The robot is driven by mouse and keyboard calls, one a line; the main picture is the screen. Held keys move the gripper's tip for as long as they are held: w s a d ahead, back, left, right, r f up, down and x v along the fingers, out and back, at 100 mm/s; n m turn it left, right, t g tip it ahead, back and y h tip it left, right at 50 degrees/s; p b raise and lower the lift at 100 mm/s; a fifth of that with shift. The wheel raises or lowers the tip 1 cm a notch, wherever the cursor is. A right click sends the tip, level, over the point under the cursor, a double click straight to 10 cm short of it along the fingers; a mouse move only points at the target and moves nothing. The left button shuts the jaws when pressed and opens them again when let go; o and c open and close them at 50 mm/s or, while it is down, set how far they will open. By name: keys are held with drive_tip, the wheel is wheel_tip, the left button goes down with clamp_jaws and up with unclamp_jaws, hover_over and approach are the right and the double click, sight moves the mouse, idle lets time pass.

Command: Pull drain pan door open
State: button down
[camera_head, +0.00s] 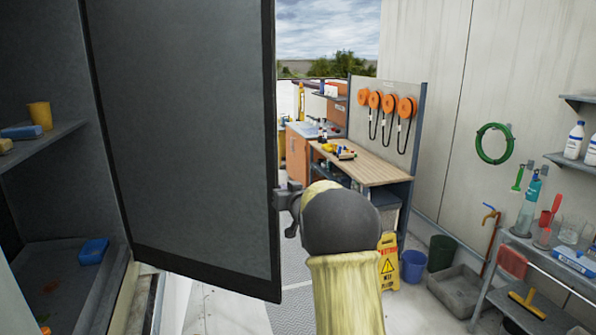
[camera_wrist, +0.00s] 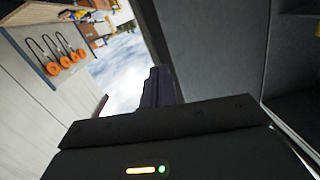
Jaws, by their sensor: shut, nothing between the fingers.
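The drain pan door (camera_head: 185,130) is a large dark grey panel that stands swung open. Left of it the cabinet interior is exposed. The door also shows in the wrist view (camera_wrist: 215,50), right of my fingers. My gripper (camera_head: 287,200) is at the door's free right edge, low down, with my arm reaching up from the bottom of the head view. In the wrist view my gripper (camera_wrist: 158,85) has its fingers together with nothing seen between them. Whether the fingers touch the door edge I cannot tell. The door's handle is not clearly visible.
Cabinet shelves (camera_head: 50,140) hold a yellow cup (camera_head: 40,115) and blue items. A workbench (camera_head: 375,168) with orange reels stands behind my arm. A yellow wet-floor sign (camera_head: 388,262), a blue bucket (camera_head: 413,265) and a grey basin (camera_head: 458,290) stand to the right.

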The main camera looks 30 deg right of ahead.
drive_tip(key=s+a+f+g+b, duration=0.1)
drive_tip(key=s+a+f+g, duration=0.6)
drive_tip(key=s+a+f, duration=0.7)
drive_tip(key=s+a+f+g, duration=0.2)
drive_tip(key=s+f, duration=0.1)
drive_tip(key=s, duration=0.5)
drive_tip(key=s+a+f+n+g+y+b, duration=0.1)
drive_tip(key=s+a+f+g, duration=0.1)
drive_tip(key=s, duration=0.6)
drive_tip(key=s+a+f+n+g, duration=0.1)
drive_tip(key=s+a+f+g, duration=0.2)
drive_tip(key=s, duration=0.5)
drive_tip(key=shift+s+f+y+b, duration=0.3)
drive_tip(key=shift+f+y, duration=0.1)
drive_tip(key=shift+f, duration=0.1)
